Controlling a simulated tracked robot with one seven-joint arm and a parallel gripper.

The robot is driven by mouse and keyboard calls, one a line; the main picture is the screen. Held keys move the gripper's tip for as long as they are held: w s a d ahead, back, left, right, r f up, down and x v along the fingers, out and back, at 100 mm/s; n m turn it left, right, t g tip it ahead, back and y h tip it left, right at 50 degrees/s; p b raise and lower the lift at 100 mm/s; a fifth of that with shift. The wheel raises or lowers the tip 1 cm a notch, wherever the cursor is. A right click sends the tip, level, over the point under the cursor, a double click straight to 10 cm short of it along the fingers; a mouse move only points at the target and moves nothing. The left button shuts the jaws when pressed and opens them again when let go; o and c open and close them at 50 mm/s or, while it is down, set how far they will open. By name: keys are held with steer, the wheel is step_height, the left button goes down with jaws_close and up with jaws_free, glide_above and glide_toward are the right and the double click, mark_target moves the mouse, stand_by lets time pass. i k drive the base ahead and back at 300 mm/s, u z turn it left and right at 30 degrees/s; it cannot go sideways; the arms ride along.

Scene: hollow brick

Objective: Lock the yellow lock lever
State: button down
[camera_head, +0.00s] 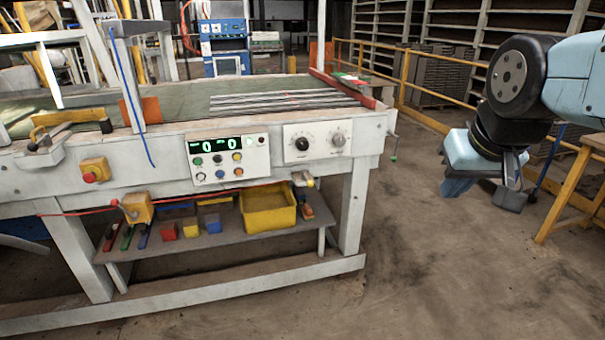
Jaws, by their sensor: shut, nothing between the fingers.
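A yellow lever (70,117) with a dark end lies along the top left of the workbench (370,130), above a light bracket. My gripper (510,188) hangs at the right, pointing down, shut and empty. It is well apart from the bench and both levers, over open floor.
A control box (228,160) with green digits and a knob panel (318,143) are on the bench front. A yellow bin (268,208) and coloured blocks sit on the lower shelf. A yellow rail (428,121) and a wooden stand (570,190) are at the right. The middle floor is clear.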

mark_target(309, 183)
steer(key=u, duration=0.4)
steer(key=i, duration=1.1)
steer(key=z, duration=0.4)
